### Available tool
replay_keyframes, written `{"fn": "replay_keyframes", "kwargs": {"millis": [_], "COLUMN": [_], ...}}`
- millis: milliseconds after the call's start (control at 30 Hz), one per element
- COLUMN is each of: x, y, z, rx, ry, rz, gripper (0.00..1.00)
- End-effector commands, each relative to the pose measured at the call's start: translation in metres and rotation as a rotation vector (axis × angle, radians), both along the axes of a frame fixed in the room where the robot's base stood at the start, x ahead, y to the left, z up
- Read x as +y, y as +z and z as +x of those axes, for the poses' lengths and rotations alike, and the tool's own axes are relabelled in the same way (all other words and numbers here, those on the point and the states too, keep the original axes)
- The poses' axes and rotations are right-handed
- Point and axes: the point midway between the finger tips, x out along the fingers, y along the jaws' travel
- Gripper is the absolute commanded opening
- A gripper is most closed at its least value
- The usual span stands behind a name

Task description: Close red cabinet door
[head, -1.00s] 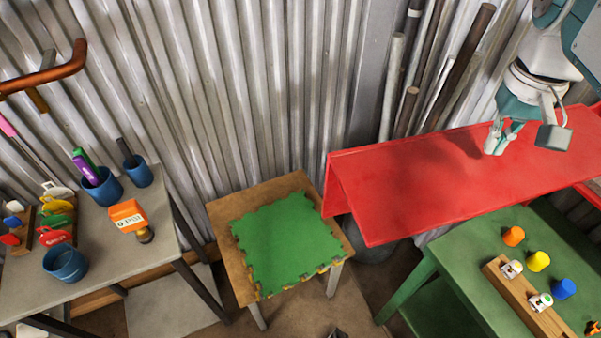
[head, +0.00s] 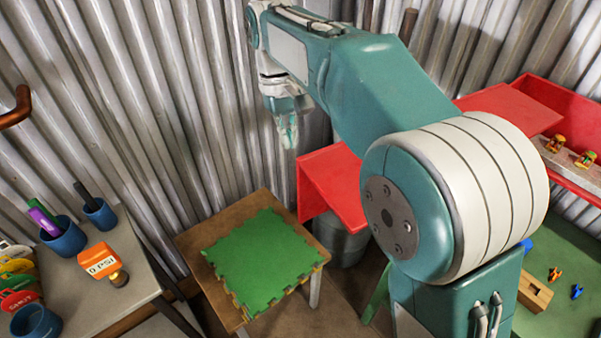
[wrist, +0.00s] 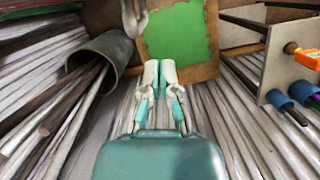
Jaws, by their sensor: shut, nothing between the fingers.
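The red cabinet door (head: 338,180) stands open as a wide red panel with a bent-down left edge; my arm hides its middle in the head view. The red cabinet (head: 576,105) shows at the right, its inside open to view with brass fittings in it. My gripper (head: 289,138) is shut and empty, pointing down beside the corrugated wall, left of and above the door's left end. It seems apart from the door. In the wrist view my gripper's fingers (wrist: 160,68) are together, and no red shows there.
A wooden stool with a green mat (head: 262,262) stands below my gripper. A grey bucket (head: 340,240) holding pipes is under the door. A left table has blue cups (head: 64,238) and an orange gauge tag (head: 99,262). A green table (head: 580,235) is right.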

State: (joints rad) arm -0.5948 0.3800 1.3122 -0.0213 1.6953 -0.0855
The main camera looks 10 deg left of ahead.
Motion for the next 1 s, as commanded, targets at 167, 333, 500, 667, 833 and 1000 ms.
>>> {"fn": "replay_keyframes", "kwargs": {"millis": [167,333,500,667,833,1000], "x": [-0.005,-0.016,-0.030,-0.033,-0.033,-0.034], "y": [-0.030,-0.049,-0.048,-0.050,-0.050,-0.050], "z": [-0.007,-0.017,-0.033,-0.040,-0.041,-0.041], "rx": [0.002,-0.003,-0.003,-0.002,-0.002,-0.001], "ry": [0.000,-0.001,0.000,0.000,0.000,0.001], "rz": [-0.002,0.005,0.005,0.002,0.001,0.001], "gripper": [0.00,0.00,0.00,0.00,0.00,0.00]}}
